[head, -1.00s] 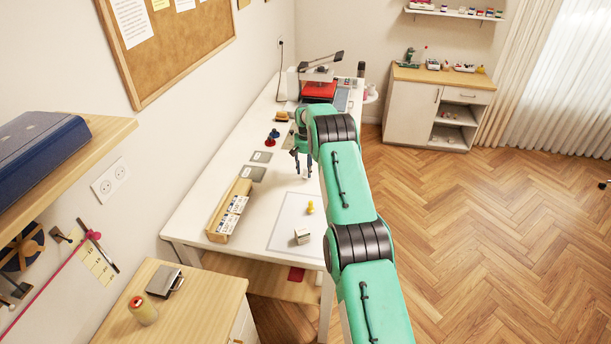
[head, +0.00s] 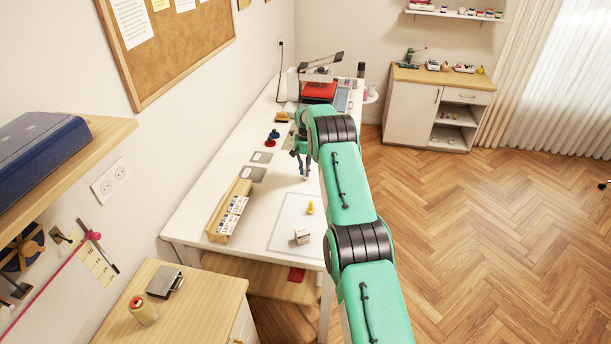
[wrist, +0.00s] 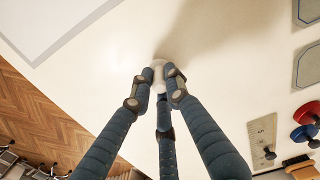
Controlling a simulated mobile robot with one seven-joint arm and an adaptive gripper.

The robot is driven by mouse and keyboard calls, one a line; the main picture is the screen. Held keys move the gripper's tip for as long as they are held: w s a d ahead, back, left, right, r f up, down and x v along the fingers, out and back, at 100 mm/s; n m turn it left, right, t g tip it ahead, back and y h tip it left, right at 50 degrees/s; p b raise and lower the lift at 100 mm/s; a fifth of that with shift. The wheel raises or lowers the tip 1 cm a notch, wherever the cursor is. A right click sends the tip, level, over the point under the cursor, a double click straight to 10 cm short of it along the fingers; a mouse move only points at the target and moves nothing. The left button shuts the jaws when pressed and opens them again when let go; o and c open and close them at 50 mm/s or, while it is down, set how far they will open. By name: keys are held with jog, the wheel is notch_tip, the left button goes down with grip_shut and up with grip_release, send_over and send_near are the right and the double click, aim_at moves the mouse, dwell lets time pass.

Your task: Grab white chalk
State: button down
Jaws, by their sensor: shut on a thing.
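My gripper (head: 303,173) is low over the white table (head: 215,180), beyond the pale mat. In the wrist view my gripper (wrist: 157,88) has its three dark fingers drawn together. They are shut on a small white piece, the white chalk (wrist: 158,71), which shows between the fingertips. The fingers hide part of it, and its white is hard to tell from the table top. I cannot tell whether it touches the table.
A wooden box with labelled cards (head: 229,212) stands at the table's left edge. Red and blue stamps (head: 272,138) and grey squares (head: 252,174) lie left of my gripper.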

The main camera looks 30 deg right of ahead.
jog(key=shift+r, duration=0.15)
jog(key=shift+r, duration=1.6)
jog(key=s+a, duration=0.3)
jog(key=s, duration=0.4)
jog(key=s+a+r, duration=0.1)
jog(key=s+a, duration=0.2)
jog(key=s, duration=0.4)
jog(key=shift+s+a+r, duration=0.3)
